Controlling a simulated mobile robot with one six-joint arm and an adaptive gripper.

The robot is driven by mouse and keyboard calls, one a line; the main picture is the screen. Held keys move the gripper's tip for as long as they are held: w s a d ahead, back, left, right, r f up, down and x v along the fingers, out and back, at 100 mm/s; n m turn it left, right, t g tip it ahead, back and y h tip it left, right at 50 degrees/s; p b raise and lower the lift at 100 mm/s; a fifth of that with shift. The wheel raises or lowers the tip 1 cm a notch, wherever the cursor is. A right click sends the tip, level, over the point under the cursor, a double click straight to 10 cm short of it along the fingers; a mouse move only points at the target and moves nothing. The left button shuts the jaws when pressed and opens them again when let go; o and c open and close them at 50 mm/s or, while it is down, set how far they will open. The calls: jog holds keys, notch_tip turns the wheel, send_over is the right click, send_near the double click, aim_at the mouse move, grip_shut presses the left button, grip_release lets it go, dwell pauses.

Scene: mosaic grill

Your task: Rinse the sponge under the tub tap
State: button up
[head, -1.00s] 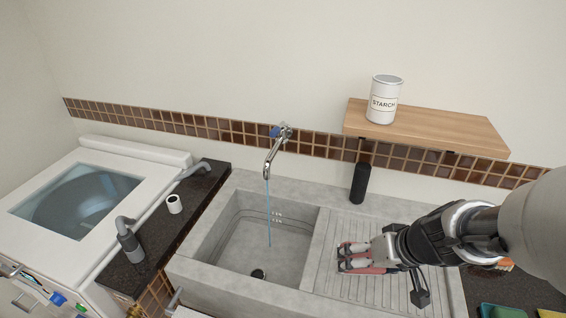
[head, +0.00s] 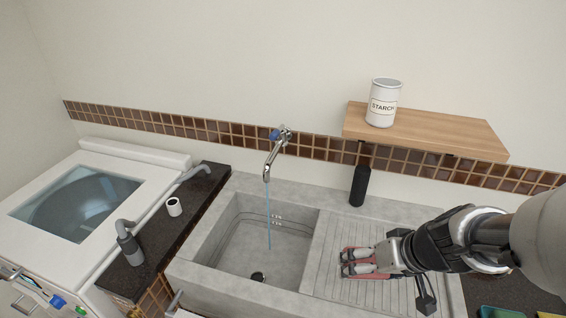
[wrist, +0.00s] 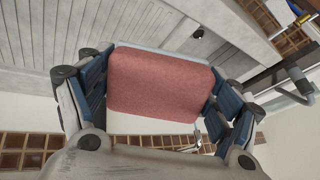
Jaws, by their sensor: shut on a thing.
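My gripper (head: 360,262) is over the ribbed drainboard, to the right of the basin. In the wrist view it is shut on a reddish-pink sponge (wrist: 160,84) with a pale layer along one edge; both fingers press its sides. In the head view the fingers mostly hide the sponge. The chrome tap (head: 275,152) is on the wall above the tub (head: 203,243). A thin blue stream of water (head: 269,215) runs from its spout into the basin. The sponge is to the right of the stream, apart from it.
A dark bottle (head: 358,186) stands on the tub's back ledge. A wooden shelf (head: 440,135) with a starch tin (head: 384,103) is above the drainboard. A dark counter (head: 190,205) with a small white cup (head: 174,206) lies left. The basin's interior looks clear apart from the drain.

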aim_at(371, 276)
jog(key=shift+s+d+r+p, duration=0.3)
jog(key=shift+s+r, duration=0.45)
jog(key=shift+s, duration=0.2)
jog(key=shift+s+d+r+p, duration=0.25)
jog(key=shift+s+r, duration=0.5)
jog(key=shift+s, duration=0.2)
jog(key=shift+w, duration=0.15)
